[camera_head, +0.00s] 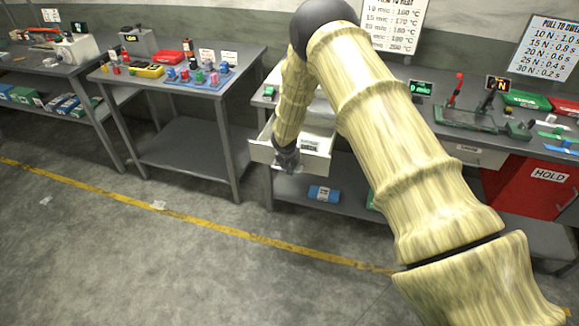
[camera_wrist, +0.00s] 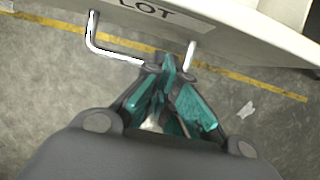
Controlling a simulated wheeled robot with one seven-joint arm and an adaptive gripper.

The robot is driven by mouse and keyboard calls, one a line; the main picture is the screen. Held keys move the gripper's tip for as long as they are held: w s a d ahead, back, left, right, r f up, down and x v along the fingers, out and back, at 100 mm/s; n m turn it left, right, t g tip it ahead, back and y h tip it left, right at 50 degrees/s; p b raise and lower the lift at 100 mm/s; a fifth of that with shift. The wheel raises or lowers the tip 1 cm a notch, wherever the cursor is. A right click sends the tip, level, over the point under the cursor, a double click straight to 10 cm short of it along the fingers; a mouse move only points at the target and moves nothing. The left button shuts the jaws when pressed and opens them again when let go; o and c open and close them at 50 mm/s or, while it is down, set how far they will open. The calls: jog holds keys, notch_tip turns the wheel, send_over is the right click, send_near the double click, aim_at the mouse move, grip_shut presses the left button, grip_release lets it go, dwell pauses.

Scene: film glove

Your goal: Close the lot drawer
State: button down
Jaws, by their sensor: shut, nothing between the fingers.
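The lot drawer (camera_head: 318,139) stands pulled out from under the middle table in the head view, its pale inside showing. In the wrist view its front (camera_wrist: 225,22) runs along the top with the label LOT (camera_wrist: 148,9). A shiny bar handle (camera_wrist: 112,54) sticks out from that front. My gripper (camera_wrist: 167,72) has teal finger pads, is shut and empty, and overlaps the middle of the handle. Whether it touches the handle I cannot tell. In the head view my gripper (camera_head: 287,158) is at the drawer's front, and my arm hides part of the drawer.
A blue box (camera_head: 323,194) lies on the shelf below the drawer. A red HOLD cabinet (camera_head: 530,186) stands at the right. The left table (camera_head: 190,95) holds small coloured parts. The floor in front is clear apart from scraps and a yellow line (camera_head: 225,228).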

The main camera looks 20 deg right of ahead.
jog(key=shift+w+d+p, duration=0.45)
jog(key=shift+w+d, duration=0.15)
jog(key=shift+w, duration=0.25)
jog(key=shift+w+d, duration=0.1)
